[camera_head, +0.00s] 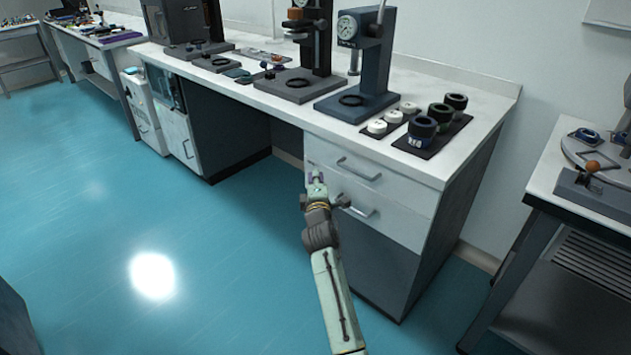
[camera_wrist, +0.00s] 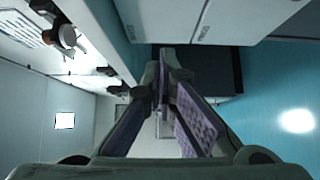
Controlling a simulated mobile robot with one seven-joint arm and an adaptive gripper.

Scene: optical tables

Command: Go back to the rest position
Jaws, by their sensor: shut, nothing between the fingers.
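My arm reaches forward over the blue floor in the head view. My gripper (camera_head: 316,178) is at its far end, in front of the drawers (camera_head: 362,185) of the white bench and below the level of the bench top. In the wrist view my gripper (camera_wrist: 163,75) shows its two fingers with purple pads, meeting at the tips. It is shut and empty. I cannot tell from the head view how far it is from the drawer front.
The white bench top (camera_head: 465,105) carries gauge stands (camera_head: 362,60) and dark round parts on a mat (camera_head: 433,135). Another table (camera_head: 545,180) stands at the right. The blue floor (camera_head: 90,200) at the left is clear.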

